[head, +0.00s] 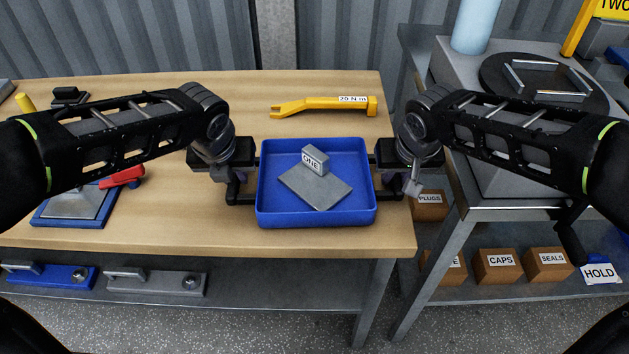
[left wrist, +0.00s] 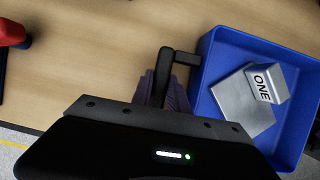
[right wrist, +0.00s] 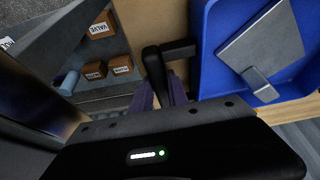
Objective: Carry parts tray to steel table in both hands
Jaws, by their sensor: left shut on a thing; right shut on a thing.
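The blue parts tray (head: 316,218) is at the right end of the wooden bench, level; I cannot tell whether it touches the top. A grey metal plate with a block marked ONE (head: 315,160) lies in it. My left gripper (head: 236,188) is shut on the tray's black left handle, which shows in the left wrist view (left wrist: 165,70). My right gripper (head: 399,187) is shut on the right handle, which shows in the right wrist view (right wrist: 155,75). The steel table (head: 464,190) stands to the right, partly hidden by my right arm.
A yellow tool (head: 325,105) lies behind the tray. A blue-based fixture with a red handle (head: 122,177) is at left. A grey machine with a round black plate (head: 540,78) occupies the steel table. Labelled boxes (head: 497,266) sit on its lower shelf. A gap separates bench and table.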

